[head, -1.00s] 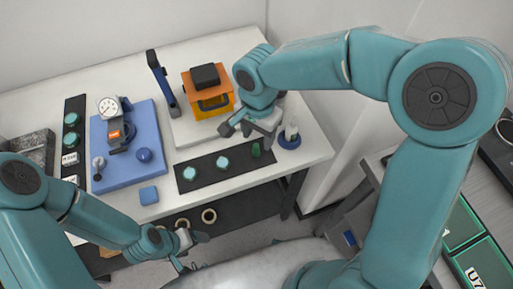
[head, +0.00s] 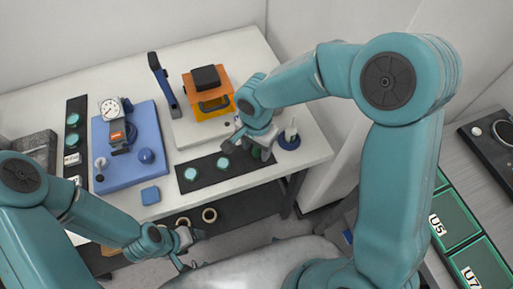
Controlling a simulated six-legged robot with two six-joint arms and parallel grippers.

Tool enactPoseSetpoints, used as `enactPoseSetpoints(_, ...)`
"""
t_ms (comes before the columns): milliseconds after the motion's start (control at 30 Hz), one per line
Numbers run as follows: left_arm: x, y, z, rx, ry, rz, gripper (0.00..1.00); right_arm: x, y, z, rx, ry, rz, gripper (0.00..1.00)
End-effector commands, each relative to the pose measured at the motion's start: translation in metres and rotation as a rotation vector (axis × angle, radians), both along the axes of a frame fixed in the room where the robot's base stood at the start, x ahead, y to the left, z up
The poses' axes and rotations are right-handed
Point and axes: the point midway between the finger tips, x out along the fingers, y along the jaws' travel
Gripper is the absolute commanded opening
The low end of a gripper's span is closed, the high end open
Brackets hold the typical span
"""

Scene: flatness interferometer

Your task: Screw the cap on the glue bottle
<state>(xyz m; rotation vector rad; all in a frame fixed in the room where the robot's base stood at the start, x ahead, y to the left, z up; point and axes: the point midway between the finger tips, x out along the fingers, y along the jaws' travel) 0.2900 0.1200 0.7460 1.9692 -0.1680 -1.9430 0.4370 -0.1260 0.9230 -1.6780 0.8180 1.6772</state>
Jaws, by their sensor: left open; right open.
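A white bottle (head: 290,131), which looks like the glue bottle, stands upright in a round blue holder (head: 288,142) at the table's front right. A small dark green piece (head: 264,155), perhaps the cap, is on the right end of the black strip, left of the bottle. My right gripper (head: 244,143) is open, low over that strip, just left of the green piece and partly covering it. Whether they touch cannot be told. My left gripper (head: 192,250) is open and empty, in front of the table's edge, far from the bottle.
The black strip (head: 208,176) holds teal discs (head: 190,174). A blue plate (head: 132,170) with a dial gauge (head: 111,108) stands left. Behind the strip is an orange-framed device (head: 212,101) on a white base. The table's front right corner is clear.

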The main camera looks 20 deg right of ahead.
Motion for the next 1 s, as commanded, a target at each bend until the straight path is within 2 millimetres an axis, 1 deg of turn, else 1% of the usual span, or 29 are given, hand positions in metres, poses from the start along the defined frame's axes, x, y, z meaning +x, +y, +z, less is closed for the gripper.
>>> enactPoseSetpoints(200, 0.000, 0.000, 0.000, 0.000, 0.000, 0.000, 0.75, 0.000, 0.000, 0.000, 0.000, 0.000, 0.001, 0.54)
enactPoseSetpoints(233, 0.000, 0.000, 0.000, 0.000, 0.000, 0.000, 0.75, 0.000, 0.000, 0.000, 0.000, 0.000, 0.001, 0.50)
enactPoseSetpoints(267, 0.000, 0.000, 0.000, 0.000, 0.000, 0.000, 0.75, 0.000, 0.000, 0.000, 0.000, 0.000, 0.001, 0.41)
enactPoseSetpoints(300, 0.000, 0.000, 0.000, 0.000, 0.000, 0.000, 0.75, 0.000, 0.000, 0.000, 0.000, 0.000, 0.001, 0.28)
enactPoseSetpoints(367, 0.000, 0.000, 0.000, 0.000, 0.000, 0.000, 0.75, 0.000, 0.000, 0.000, 0.000, 0.000, 0.001, 0.08)
enactPoseSetpoints(400, 0.000, 0.000, 0.000, 0.000, 0.000, 0.000, 0.75, 0.000, 0.000, 0.000, 0.000, 0.000, 0.001, 0.00)
enactPoseSetpoints(800, 0.000, 0.000, 0.000, 0.000, 0.000, 0.000, 0.75, 0.000, 0.000, 0.002, 0.000, -0.001, 0.001, 0.00)
enactPoseSetpoints(933, 0.000, 0.000, -0.001, 0.000, 0.000, 0.000, 0.75, 0.001, 0.000, 0.011, -0.001, -0.003, 0.002, 0.00)
enactPoseSetpoints(1000, 0.000, 0.000, -0.002, 0.000, 0.000, 0.000, 0.75, 0.001, 0.000, 0.019, 0.000, -0.005, 0.001, 0.00)
